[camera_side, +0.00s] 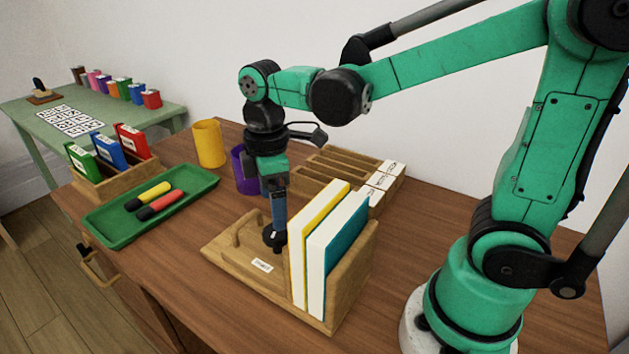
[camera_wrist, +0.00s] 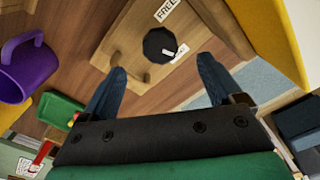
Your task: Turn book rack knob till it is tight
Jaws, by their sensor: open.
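The wooden book rack (camera_side: 232,249) stands on the table with a yellow-covered book (camera_side: 318,225) and a white and teal book (camera_side: 338,240) upright against its end. Its round black knob (camera_side: 270,238) sits on the rack base, partly hidden by my gripper in the side view. In the wrist view the knob (camera_wrist: 158,43) carries a white mark, with one label reading "FREE" (camera_wrist: 167,10) and a second label (camera_wrist: 180,53) beside it. My gripper (camera_side: 279,218) points down just above the knob. In the wrist view my gripper (camera_wrist: 162,67) has its blue fingers apart with nothing between them; the knob appears just beyond the tips.
A green tray (camera_side: 110,224) with two markers lies left. A purple mug (camera_side: 243,172) and yellow cup (camera_side: 209,143) stand behind. A slotted wooden holder (camera_side: 335,172) sits behind the rack. A box of colored binders (camera_side: 110,150) stands far left.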

